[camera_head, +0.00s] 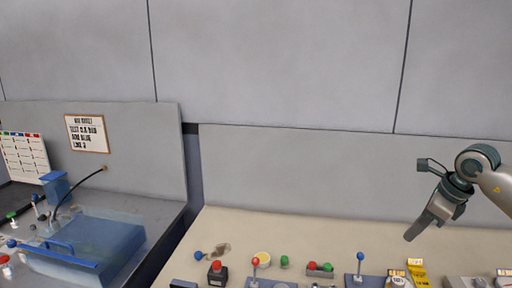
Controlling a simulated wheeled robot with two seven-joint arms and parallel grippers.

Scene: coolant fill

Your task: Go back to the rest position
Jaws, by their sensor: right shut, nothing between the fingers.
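My right gripper (418,230) is at the right of the head view, on an arm that comes in from the right edge. It points down and to the left, above the right part of the beige bench (235,225). Its fingers are shut with nothing between them, and it appears clear of the items below it. My left gripper is not in the view.
Along the bench's near edge stand a red button (216,266), a blue-knobbed lever (360,262), yellow items (416,268) and other small controls. A translucent blue tank (95,245) stands at the left. A grey wall (280,60) closes the back.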

